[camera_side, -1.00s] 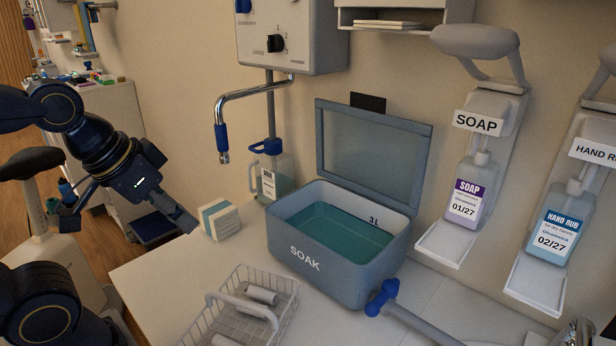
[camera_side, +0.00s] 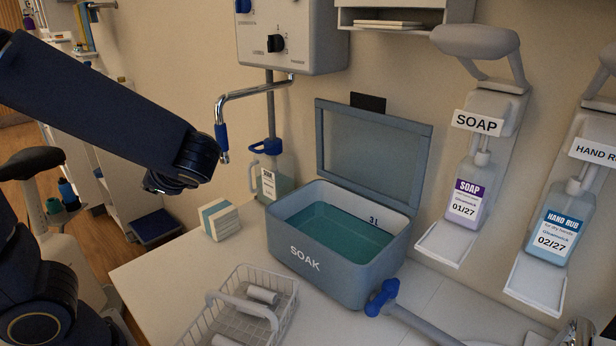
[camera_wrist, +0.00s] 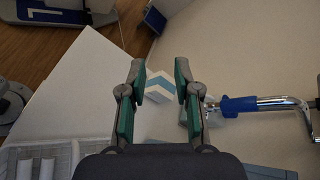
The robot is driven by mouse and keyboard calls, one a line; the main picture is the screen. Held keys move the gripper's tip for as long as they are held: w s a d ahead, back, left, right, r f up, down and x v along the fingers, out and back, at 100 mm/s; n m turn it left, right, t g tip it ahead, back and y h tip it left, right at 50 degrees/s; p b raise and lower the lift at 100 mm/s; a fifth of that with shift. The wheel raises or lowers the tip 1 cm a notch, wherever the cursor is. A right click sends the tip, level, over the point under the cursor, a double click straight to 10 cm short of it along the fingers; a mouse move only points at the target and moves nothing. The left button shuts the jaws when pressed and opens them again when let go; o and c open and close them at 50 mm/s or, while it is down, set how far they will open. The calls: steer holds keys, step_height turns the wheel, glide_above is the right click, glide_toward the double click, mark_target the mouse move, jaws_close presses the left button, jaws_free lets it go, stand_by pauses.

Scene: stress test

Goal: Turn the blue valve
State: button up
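A blue valve handle (camera_side: 382,297) sits at the front right foot of the grey SOAK tub (camera_side: 335,279), next to a grey pipe. A blue knob (camera_side: 243,5) is also on the wall unit, and a blue sleeve (camera_side: 221,137) is on its chrome spout. The sleeve also shows in the wrist view (camera_wrist: 240,106), right of my fingers. My gripper (camera_wrist: 160,64) is open, with nothing held between its two fingers. In the side view my arm reaches in from the left, ending near the spout; the fingers cannot be made out there.
A white and blue box (camera_side: 219,218) stands on the white counter (camera_side: 150,280), left of the tub. A wire basket (camera_side: 245,305) is in front. The tub's lid (camera_side: 372,155) is raised. A bottle (camera_side: 278,178) stands behind. Soap (camera_side: 467,200) and hand rub (camera_side: 560,225) dispensers hang at right.

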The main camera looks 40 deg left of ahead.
mark_target(379, 300)
steer(key=w+d+f+m+t, duration=0.2)
steer(key=w+d+m+t, duration=0.5)
steer(key=d+m, duration=0.15)
steer(key=w+d+f+m+t, duration=0.3)
steer(key=w+d+m+t, duration=0.35)
steer(key=d, duration=0.35)
steer(key=s+d+f+m+t+h, duration=0.1)
steer(key=s+d+f+m+h, duration=0.2)
steer(key=d+f+m+h, duration=0.1)
steer(key=s+d+f+m+t+h, duration=0.1)
steer(key=s+d+f+m+h, duration=0.2)
steer(key=d+f, duration=0.4)
steer(key=s+d+f+m+t+h, duration=0.2)
steer(key=s+d+f+m+h, duration=0.1)
steer(key=d+f+m+h, duration=0.2)
step_height(379, 300, down, 2)
steer(key=shift+d+f+m+h, duration=0.2)
steer(key=shift+m+h, duration=0.2)
steer(key=shift+m, duration=0.7)
steer(key=shift+w+r, duration=0.1)
steer(key=shift+w, duration=0.1)
steer(key=w, duration=1.6)
steer(key=shift+w, duration=0.25)
steer(key=shift+c, duration=0.3)
jaws_close()
